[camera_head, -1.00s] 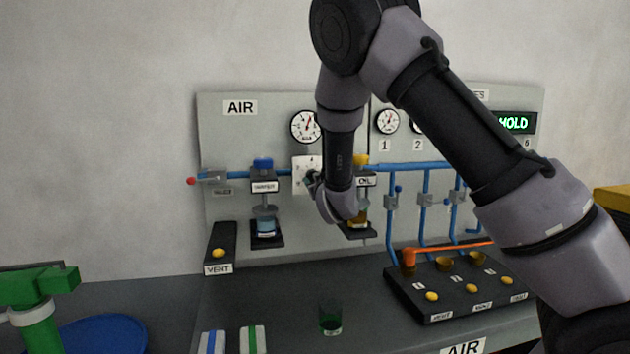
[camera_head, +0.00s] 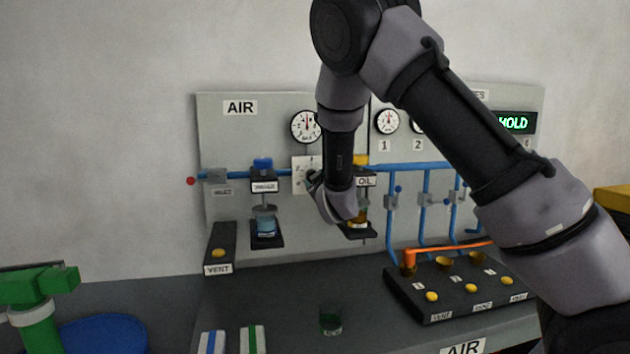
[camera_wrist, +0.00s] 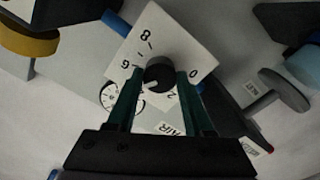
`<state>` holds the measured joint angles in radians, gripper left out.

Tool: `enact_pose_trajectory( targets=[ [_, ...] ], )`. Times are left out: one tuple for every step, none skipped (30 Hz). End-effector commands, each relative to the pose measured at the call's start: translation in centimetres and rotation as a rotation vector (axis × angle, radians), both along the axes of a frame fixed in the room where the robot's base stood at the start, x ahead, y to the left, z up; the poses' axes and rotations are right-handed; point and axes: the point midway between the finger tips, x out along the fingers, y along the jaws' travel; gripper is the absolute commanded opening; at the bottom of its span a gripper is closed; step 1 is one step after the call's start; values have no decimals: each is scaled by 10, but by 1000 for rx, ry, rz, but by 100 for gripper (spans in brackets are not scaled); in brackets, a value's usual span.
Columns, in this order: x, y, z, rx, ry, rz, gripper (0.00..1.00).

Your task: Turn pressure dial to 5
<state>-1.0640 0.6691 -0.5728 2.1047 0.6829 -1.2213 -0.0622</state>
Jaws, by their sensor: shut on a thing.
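The pressure dial (camera_wrist: 160,74) is a dark round knob on a white square plate (camera_wrist: 187,40), which shows in the wrist view with 0, 2, 6 and 8 readable. A light mark on the knob's lower left lies between the 2 and the 6; its exact number cannot be told. My gripper (camera_wrist: 158,82) is shut on the knob, one finger on each side. In the head view the plate (camera_head: 300,174) is left of my wrist, which hides the knob. The air gauge (camera_head: 306,127) above has its needle close to upright.
The blue damper unit (camera_head: 264,187) is left of the dial, and the oil unit (camera_head: 365,181) is right of it, partly behind my wrist. Blue pipes and small valves (camera_head: 392,200) are further right. A dark green cup (camera_head: 330,320) stands on the bench.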

Motion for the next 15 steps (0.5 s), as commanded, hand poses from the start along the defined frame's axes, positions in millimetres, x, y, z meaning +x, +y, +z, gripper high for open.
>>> enact_pose_trajectory(
  targets=[
    [-1,0,-2,-1,3,-1,0],
    [-1,0,-2,-1,4,-1,59],
    [-1,0,-2,0,3,-1,75],
    [0,0,-1,0,3,-1,82],
    [0,0,-1,0,3,-1,82],
    [0,0,-1,0,3,-1,82],
    [0,0,-1,0,2,0,82],
    [0,0,-1,0,2,0,82],
    [0,0,-1,0,2,0,82],
    [0,0,-1,0,2,0,82],
    [0,0,-1,0,2,0,82],
    [0,0,-1,0,2,0,82],
    [-1,0,-1,1,2,0,82],
    [-2,0,-1,1,2,0,82],
    [-4,-1,-1,1,2,0,82]
  ],
)
